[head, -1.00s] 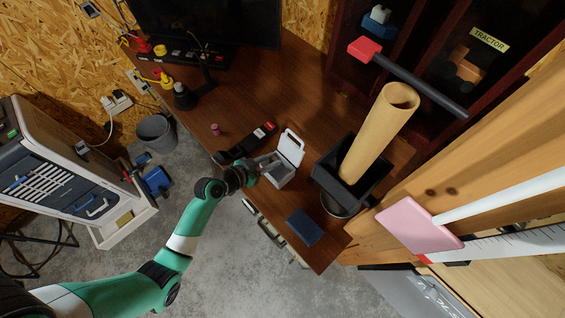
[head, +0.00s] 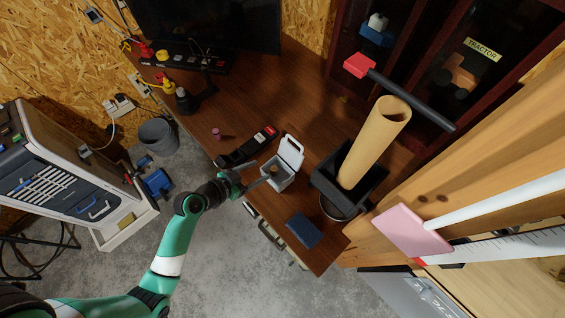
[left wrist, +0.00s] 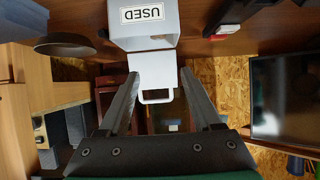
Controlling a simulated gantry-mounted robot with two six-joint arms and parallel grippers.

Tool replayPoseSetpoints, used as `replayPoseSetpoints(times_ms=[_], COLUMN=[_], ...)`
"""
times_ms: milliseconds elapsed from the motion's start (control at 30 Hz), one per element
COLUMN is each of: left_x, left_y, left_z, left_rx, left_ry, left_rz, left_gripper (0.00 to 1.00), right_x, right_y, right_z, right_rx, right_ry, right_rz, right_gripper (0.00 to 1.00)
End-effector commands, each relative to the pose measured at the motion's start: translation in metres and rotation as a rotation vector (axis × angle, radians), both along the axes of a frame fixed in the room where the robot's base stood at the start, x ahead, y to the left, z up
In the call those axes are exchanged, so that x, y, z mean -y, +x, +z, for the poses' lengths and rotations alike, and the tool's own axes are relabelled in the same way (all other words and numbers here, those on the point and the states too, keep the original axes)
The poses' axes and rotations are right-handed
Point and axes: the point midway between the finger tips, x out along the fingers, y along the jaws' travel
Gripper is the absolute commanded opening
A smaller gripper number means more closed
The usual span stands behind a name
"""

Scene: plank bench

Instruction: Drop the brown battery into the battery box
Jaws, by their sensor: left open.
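The battery box (head: 277,184) is a small white open-topped box on the bench, with its lid (head: 290,150) swung up on the far side. In the left wrist view the box (left wrist: 150,38) bears a "USED" label. A small brown piece, which looks like the brown battery (head: 273,170), shows at the box's mouth in the head view; how deep it sits I cannot tell. My left gripper (head: 259,181) is just left of the box. In the left wrist view my left gripper (left wrist: 159,78) is open, with nothing between its fingers. My right gripper is out of view.
A black holder (head: 345,190) with a cardboard tube (head: 373,145) stands right of the box. A dark blue block (head: 304,230) lies near the front edge. A black-and-red device (head: 247,147) and a small mauve cylinder (head: 216,133) lie behind left.

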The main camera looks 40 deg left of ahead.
Motion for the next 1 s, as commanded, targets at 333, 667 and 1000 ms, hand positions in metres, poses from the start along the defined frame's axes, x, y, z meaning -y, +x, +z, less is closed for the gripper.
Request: replayPoseSetpoints(times_ms=[333,667,1000], left_x=[-0.004,-0.004,-0.004], left_y=[-0.046,-0.046,-0.045], left_z=[0.026,0.026,0.026], left_rx=[0.001,0.001,0.002], left_ry=[0.0,0.0,0.001], left_rz=[0.001,0.0,0.0], left_gripper=[0.66,0.66,0.66], right_x=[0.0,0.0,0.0], right_y=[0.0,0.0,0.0], right_z=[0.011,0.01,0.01], right_rx=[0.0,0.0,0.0], right_ry=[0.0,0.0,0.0], right_rz=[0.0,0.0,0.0], right_gripper=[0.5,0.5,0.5])
